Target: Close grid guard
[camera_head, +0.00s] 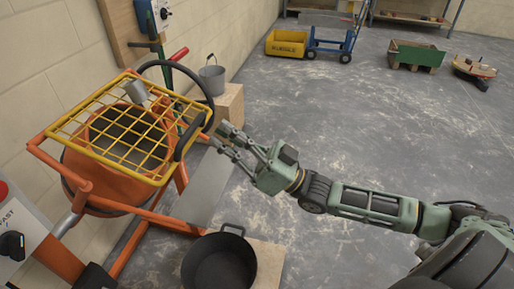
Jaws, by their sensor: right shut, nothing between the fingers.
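The yellow grid guard (128,146) lies across the mouth of the orange mixer drum (107,188), sloping slightly. I cannot tell whether it rests fully on the rim. A black handle (186,138) is at its right side. A small grey cup-like part (136,91) shows at its back edge. My right gripper (222,139) is just right of the guard and its black handle, apparently apart from them. Its fingers are shut and hold nothing. My left gripper is not in view.
A black tub (219,263) stands on a low wooden block in front. A grey bucket (212,77) stands on a wooden box behind. A large black wheel (177,66) rises by the mixer. The floor to the right is mostly clear, with a yellow bin (285,44) far back.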

